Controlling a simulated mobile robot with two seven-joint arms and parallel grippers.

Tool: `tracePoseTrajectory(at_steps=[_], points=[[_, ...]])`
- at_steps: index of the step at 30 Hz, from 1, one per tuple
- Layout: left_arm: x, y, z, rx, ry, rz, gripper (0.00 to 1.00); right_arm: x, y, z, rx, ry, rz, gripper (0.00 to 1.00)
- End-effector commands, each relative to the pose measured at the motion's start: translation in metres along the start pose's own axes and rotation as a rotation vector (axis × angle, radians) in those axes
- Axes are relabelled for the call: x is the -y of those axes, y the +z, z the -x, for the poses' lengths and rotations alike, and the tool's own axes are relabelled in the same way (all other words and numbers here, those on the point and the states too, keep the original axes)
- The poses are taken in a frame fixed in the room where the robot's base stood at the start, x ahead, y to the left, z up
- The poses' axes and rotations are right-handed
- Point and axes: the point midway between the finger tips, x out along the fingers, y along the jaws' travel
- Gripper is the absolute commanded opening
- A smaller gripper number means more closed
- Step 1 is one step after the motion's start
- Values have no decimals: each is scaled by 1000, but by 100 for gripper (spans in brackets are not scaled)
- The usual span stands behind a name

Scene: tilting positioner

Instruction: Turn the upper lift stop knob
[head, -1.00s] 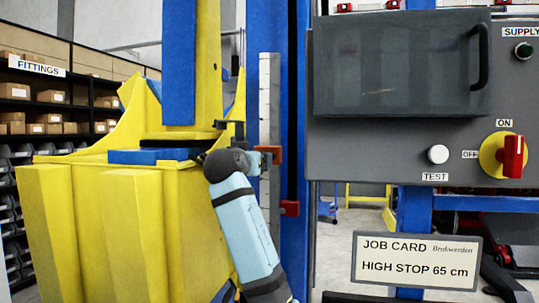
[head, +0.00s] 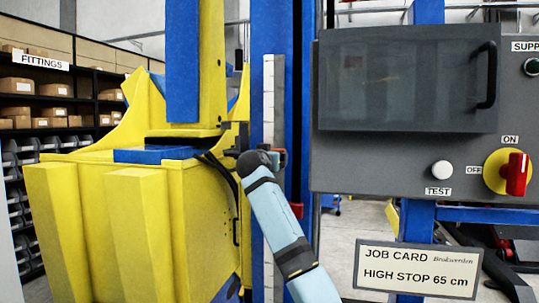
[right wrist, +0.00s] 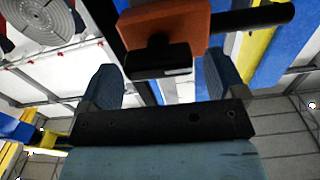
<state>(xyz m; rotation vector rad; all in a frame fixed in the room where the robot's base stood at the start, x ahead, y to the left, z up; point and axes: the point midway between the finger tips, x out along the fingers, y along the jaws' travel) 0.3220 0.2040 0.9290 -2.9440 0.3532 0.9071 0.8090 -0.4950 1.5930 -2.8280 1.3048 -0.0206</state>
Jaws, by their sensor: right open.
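The upper lift stop is an orange block (head: 281,154) beside the white scale strip (head: 273,90) on the blue column, mostly hidden behind my right arm in the head view. In the right wrist view the orange block (right wrist: 185,30) is close ahead, with a dark, blocky part (right wrist: 158,60) on its near side that looks like the knob. My right gripper (right wrist: 160,68) is open, its two blue-grey fingers apart on either side of that dark part. I cannot tell whether they touch it. In the head view its fingers are hidden. My left gripper is not in view.
A lower red stop (head: 297,210) sits on the column. The yellow positioner body (head: 110,210) is at left. A grey control box (head: 400,160) with a red switch (head: 516,174) hangs at right. The job card (head: 418,270) reads HIGH STOP 65 cm.

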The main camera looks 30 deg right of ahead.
Motion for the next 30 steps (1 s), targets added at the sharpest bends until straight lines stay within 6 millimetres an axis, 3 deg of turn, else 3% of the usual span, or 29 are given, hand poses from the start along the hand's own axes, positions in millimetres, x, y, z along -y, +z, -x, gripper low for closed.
tracePoseTrajectory(at_steps=[9,15,16,30], points=[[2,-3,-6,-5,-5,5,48,0,0,-3,0,-1,0,89],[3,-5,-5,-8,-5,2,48,0,0,-3,0,-1,0,43],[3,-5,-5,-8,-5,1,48,0,0,-2,0,-1,0,40],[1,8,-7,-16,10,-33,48,0,4,-2,1,-2,-104,40]])
